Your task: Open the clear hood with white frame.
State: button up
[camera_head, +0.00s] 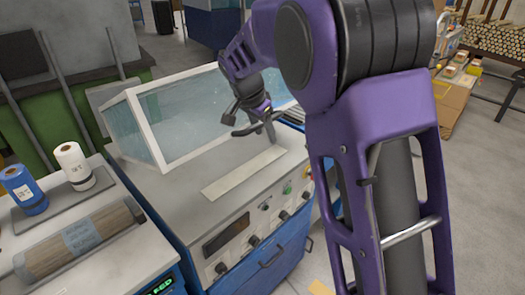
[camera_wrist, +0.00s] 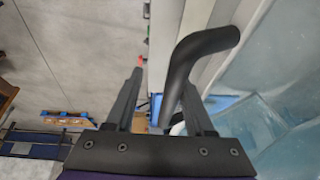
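The clear hood (camera_head: 195,115) with a white frame sits down on the grey-topped blue machine, its slanted clear front facing me. Its clear pane also shows at the right of the wrist view (camera_wrist: 265,100). My gripper (camera_head: 257,125) is at the hood's right front side in the head view. In the wrist view my gripper (camera_wrist: 163,80) is open, with its two fingers apart. A dark bent bar handle (camera_wrist: 200,45) runs from the white frame down into the space between the fingers. I cannot tell whether the fingers touch it. My arm hides the hood's right end.
The machine's top has a pale strip (camera_head: 243,172) in front of the hood, and a control panel (camera_head: 232,235) on its front. A bench at the left holds a blue roll (camera_head: 24,190), a white roll (camera_head: 74,165) and a wooden cylinder (camera_head: 80,240). Boxes (camera_head: 455,90) stand at the right.

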jog(key=f, duration=0.1)
jog(key=d+f, duration=0.1)
jog(key=f, duration=0.1)
jog(key=s+f+b, duration=0.1)
jog(key=shift+d+f, duration=0.15)
jog(key=shift+f, duration=0.1)
jog(key=w+a+p+v, duration=0.1)
jog(key=v, duration=0.9)
jog(key=w+a+p+v, duration=0.1)
jog(key=w+v, duration=0.1)
jog(key=v, duration=0.7)
jog(key=shift+a+r, duration=0.45)
jog(key=shift+r, duration=0.05)
dwell(0.8)
jog(key=shift+s, duration=0.15)
